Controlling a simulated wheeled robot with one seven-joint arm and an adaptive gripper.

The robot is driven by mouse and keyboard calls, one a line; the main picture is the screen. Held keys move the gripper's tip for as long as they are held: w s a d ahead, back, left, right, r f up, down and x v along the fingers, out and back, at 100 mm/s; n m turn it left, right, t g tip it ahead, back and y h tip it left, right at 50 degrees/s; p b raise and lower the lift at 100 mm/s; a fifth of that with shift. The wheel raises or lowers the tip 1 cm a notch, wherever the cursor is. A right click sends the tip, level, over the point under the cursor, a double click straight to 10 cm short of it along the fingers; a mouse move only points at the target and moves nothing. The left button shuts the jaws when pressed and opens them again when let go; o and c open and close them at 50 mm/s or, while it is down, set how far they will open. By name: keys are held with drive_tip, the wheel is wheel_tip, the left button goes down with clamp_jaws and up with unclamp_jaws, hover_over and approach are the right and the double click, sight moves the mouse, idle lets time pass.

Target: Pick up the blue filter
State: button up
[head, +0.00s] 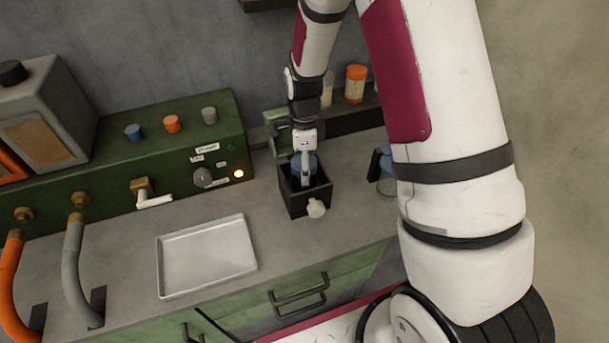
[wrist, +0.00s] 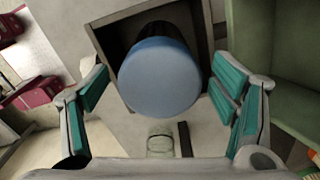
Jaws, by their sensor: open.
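The blue filter (wrist: 160,78) is a round, flat-topped blue cylinder standing in a dark open-topped box. It fills the middle of the wrist view, between my finger pads. In the head view the filter (head: 312,163) shows only partly behind my gripper (head: 305,180). The dark box (head: 292,204) stands on the counter with a pale knob on its front. My gripper (wrist: 165,100) is open, with one teal-padded finger on each side of the filter. Neither finger visibly touches it. The lower part of the filter is hidden inside the box.
A shallow white tray (head: 207,258) lies on the counter left of the box. A green panel (head: 120,170) with small coloured caps, a lever and hoses stands behind it. A green bracket (head: 278,130) is close behind the box. An orange-capped jar (head: 355,84) stands at the back.

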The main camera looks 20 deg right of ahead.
drive_tip(key=shift+c, duration=0.4)
clamp_jaws()
